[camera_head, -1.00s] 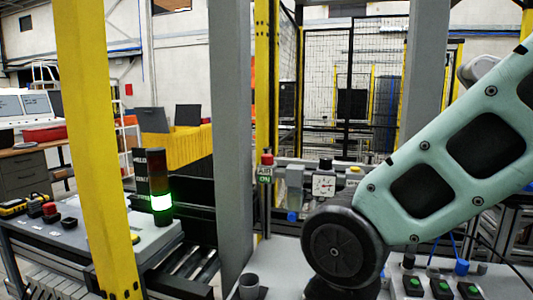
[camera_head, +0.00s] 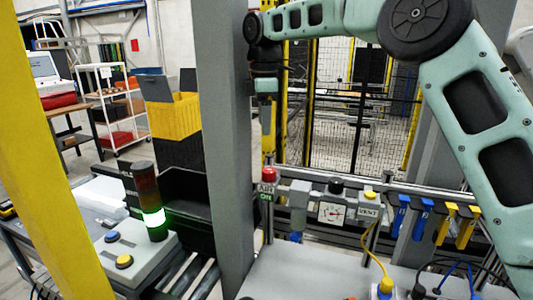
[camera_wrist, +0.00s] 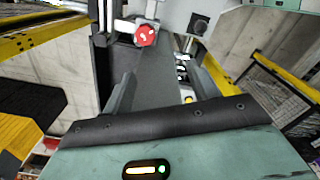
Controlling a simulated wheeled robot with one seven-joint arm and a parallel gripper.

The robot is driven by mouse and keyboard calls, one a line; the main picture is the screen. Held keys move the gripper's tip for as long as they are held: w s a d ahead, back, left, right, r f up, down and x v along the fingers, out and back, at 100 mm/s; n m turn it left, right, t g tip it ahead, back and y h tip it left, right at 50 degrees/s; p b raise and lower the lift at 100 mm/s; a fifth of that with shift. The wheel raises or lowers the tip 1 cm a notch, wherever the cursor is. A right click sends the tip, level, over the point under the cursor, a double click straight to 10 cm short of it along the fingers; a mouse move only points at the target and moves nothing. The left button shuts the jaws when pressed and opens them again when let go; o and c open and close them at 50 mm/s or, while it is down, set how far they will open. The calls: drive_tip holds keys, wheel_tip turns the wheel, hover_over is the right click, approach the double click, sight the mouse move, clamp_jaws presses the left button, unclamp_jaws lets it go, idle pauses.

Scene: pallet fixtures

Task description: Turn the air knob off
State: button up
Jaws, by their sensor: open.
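The air knob (camera_head: 268,174) is a red knob on top of a post, with a sign (camera_head: 266,192) below it reading AIR ON. The knob also shows in the wrist view (camera_wrist: 146,36), near the top centre and beyond my fingers. My gripper (camera_head: 266,104) points down above the knob in the head view, with a gap between them. In the wrist view my gripper (camera_wrist: 164,85) has its two dark fingers spread apart, with nothing held between them. The fingertips are hard to make out in the head view.
A grey pillar (camera_head: 222,150) stands close left of my gripper. Right of the knob are a pressure gauge (camera_head: 331,212), a black knob (camera_head: 336,186) and a yellow VENT knob (camera_head: 370,196). Blue and yellow handled tools hang farther right. A signal tower (camera_head: 149,205) glows green at left.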

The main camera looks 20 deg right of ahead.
sight(269, 170)
drive_tip(key=shift+n, duration=0.4)
drive_tip(key=w+f+p, duration=0.1)
drive_tip(key=f+p, duration=0.1)
drive_tip(key=f, duration=0.3)
drive_tip(key=w+d+f+p, duration=0.1)
drive_tip(key=f+p, duration=0.1)
drive_tip(key=f, duration=0.3)
drive_tip(key=d+f+p, duration=0.1)
drive_tip(key=f+p, duration=0.1)
drive_tip(key=f, duration=0.3)
drive_tip(key=shift+w+f, duration=0.25)
drive_tip(key=shift+w, duration=0.15)
drive_tip(key=c, duration=1)
